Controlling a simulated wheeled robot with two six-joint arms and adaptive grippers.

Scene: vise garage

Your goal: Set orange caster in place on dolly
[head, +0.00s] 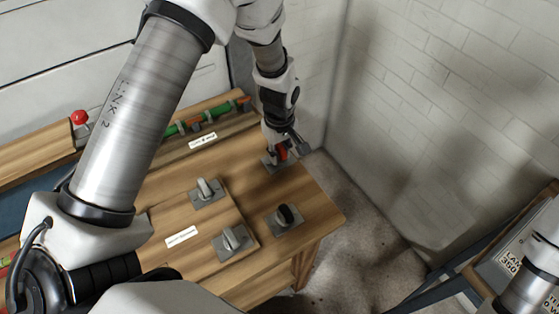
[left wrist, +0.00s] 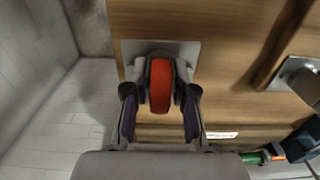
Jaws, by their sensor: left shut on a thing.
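The orange caster (head: 283,153) has a red-orange wheel on a square grey plate and is at the far right corner of the wooden surface. My left gripper (head: 287,145) is shut on it, with a finger on each side of the wheel (left wrist: 160,85) in the left wrist view. The caster's plate (left wrist: 187,50) lies against or just above the wood; I cannot tell which. The wooden dolly surface (head: 255,190) carries two grey casters (head: 205,188) (head: 231,240) and a black caster (head: 287,216). My right gripper is out of view.
A rack with green and orange items (head: 195,124) runs along the back, beside a white label (head: 202,141). A red-knobbed part (head: 79,118) stands at far left. A white brick wall (head: 440,110) and open floor (head: 365,215) lie to the right.

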